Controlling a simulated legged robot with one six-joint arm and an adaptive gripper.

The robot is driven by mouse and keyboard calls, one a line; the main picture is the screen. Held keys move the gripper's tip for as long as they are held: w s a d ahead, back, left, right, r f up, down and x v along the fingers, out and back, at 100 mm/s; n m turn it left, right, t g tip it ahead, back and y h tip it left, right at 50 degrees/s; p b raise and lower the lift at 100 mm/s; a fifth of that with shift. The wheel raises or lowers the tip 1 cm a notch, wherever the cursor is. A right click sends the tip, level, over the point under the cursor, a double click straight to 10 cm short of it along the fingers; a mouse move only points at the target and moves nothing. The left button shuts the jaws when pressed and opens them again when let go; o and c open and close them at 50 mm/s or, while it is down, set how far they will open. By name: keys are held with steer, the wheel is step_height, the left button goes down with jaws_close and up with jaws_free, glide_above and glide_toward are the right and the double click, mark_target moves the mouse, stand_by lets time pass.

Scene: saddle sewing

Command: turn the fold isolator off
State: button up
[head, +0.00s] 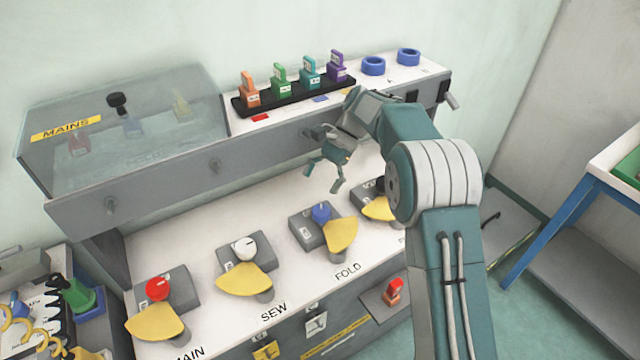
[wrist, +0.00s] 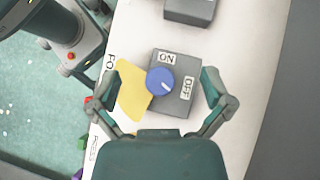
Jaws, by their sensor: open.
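The fold isolator is a grey box (head: 307,234) with a blue knob (head: 321,213) and a yellow plate (head: 342,235), behind the FOLD label (head: 348,271). In the wrist view the blue knob (wrist: 160,82) sits on the grey box (wrist: 178,105), with ON above it and OFF to its right. A small pale mark on the knob lies towards its lower right; I cannot tell the setting from it. My gripper (head: 322,180) is open and empty above the knob. In the wrist view its fingers (wrist: 158,78) stand apart, one on each side of the box.
The sew isolator with a white knob (head: 244,247) and the main isolator with a red knob (head: 157,289) stand to the left. Another isolator (head: 378,207) is partly hidden by my arm. A grey shelf front (head: 215,166) overhangs behind. A red padlock (head: 393,291) sits below, at the front.

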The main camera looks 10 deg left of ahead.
mark_target(336, 228)
steer(key=shift+s+r, duration=0.15)
steer(key=shift+s, duration=0.05)
steer(key=c, duration=1)
steer(key=shift+s+d+r+t+h, duration=0.25)
steer(key=shift+s+t+h, duration=0.15)
steer(key=shift+s, duration=0.1)
jaws_close()
steer(key=s+a+f+m+t+h, duration=0.3)
steer(key=s+f+m+t+h, duration=0.2)
steer(key=s+m+t+h, duration=0.3)
steer(key=shift+n+h, duration=0.3)
steer(key=shift+n, duration=0.3)
steer(key=x, duration=0.9)
steer(key=shift+d+f, duration=0.15)
steer(key=shift+f, duration=0.25)
